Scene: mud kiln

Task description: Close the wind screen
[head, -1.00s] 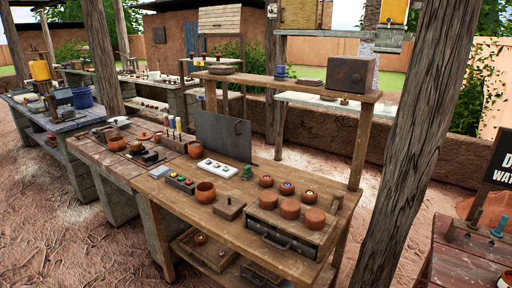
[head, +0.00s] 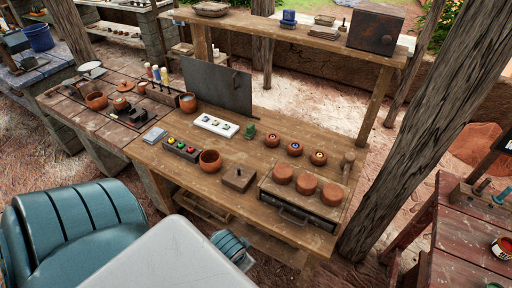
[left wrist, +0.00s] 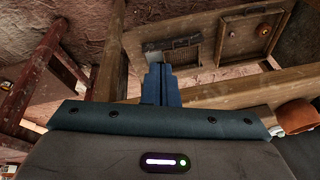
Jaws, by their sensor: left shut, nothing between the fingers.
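The wind screen, a dark grey metal panel (head: 215,86) with a small handle near its right edge, stands upright at the back of the wooden workbench (head: 225,204) in the head view. In the left wrist view my left gripper (left wrist: 160,72) has its blue fingers together with nothing between them. It is by the bench's wooden edge, apart from the screen. In the head view my teal left arm comes in at the lower left; its fingertips cannot be made out. My right gripper is not in view.
Near the screen are a white tray (head: 204,123), a green object (head: 249,131) and small pots. A clay pot (head: 210,166), a button box (head: 180,148) and a metal box bearing clay discs (head: 305,206) stand nearer the front. A raised shelf (head: 300,38) runs behind.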

